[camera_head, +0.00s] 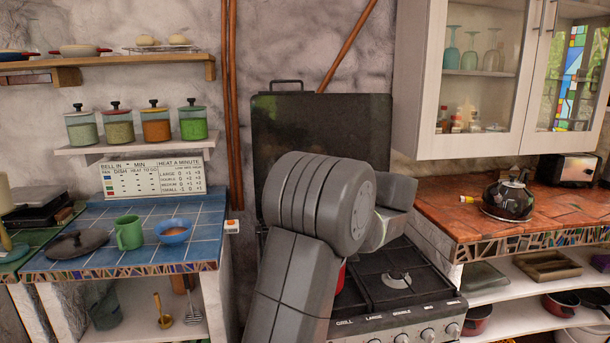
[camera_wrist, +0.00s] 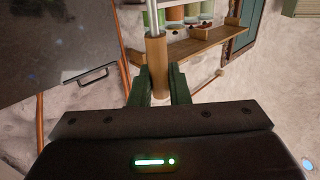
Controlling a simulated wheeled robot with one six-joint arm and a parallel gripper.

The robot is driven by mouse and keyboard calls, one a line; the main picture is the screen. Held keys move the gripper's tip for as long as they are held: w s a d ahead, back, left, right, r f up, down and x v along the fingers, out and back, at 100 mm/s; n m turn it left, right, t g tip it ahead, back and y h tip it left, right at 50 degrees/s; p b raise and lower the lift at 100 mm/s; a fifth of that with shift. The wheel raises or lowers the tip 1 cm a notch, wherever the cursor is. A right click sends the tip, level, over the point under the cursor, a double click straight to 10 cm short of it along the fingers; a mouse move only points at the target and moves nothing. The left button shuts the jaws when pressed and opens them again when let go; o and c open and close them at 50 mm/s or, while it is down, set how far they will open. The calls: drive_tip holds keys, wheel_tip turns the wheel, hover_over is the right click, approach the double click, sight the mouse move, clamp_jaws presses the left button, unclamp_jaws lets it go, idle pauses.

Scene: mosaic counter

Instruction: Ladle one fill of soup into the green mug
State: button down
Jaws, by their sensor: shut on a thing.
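The green mug (camera_head: 129,233) stands upright on the blue-tiled counter at the left, between a dark lid and a blue bowl. In the wrist view my gripper (camera_wrist: 159,84) is shut on a brown wooden handle with a silver metal shaft, which looks like the ladle (camera_wrist: 158,65). Its far end is out of view, so I cannot tell whether it holds soup. In the head view my arm hides the gripper and the ladle. A bit of a red pot (camera_head: 341,278) shows on the stove behind my arm; its inside is hidden.
The dark lid (camera_head: 76,243) and the blue bowl (camera_head: 173,231) flank the mug. The stove (camera_head: 396,281) has a raised dark cover (camera_head: 320,120). A shelf with jars (camera_head: 137,146) hangs above the counter. A black kettle (camera_head: 508,199) stands on the right counter.

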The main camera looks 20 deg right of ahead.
drive_tip(key=w+a+r+n+g+y+p, duration=0.2)
drive_tip(key=w+a+p, duration=0.45)
drive_tip(key=w, duration=0.65)
drive_tip(key=w+a+r+n+g+y+p, duration=0.15)
drive_tip(key=w+a+p, duration=0.25)
drive_tip(key=w+a, duration=0.75)
drive_tip(key=w+a+n+g+y+p, duration=0.1)
drive_tip(key=w+a+p, duration=0.3)
drive_tip(key=a, duration=1)
drive_tip(key=w+a+n+g+y+p, duration=0.1)
drive_tip(key=w+a+p, duration=0.3)
drive_tip(key=w+a, duration=0.6)
drive_tip(key=a+y, duration=0.1)
drive_tip(key=a, duration=0.3)
drive_tip(key=shift+w+a+g+y+p, duration=0.15)
drive_tip(key=shift+a+g+y+p, duration=0.15)
drive_tip(key=shift+a+g+y, duration=0.1)
drive_tip(key=shift+a+n, duration=0.1)
drive_tip(key=shift+n, duration=0.25)
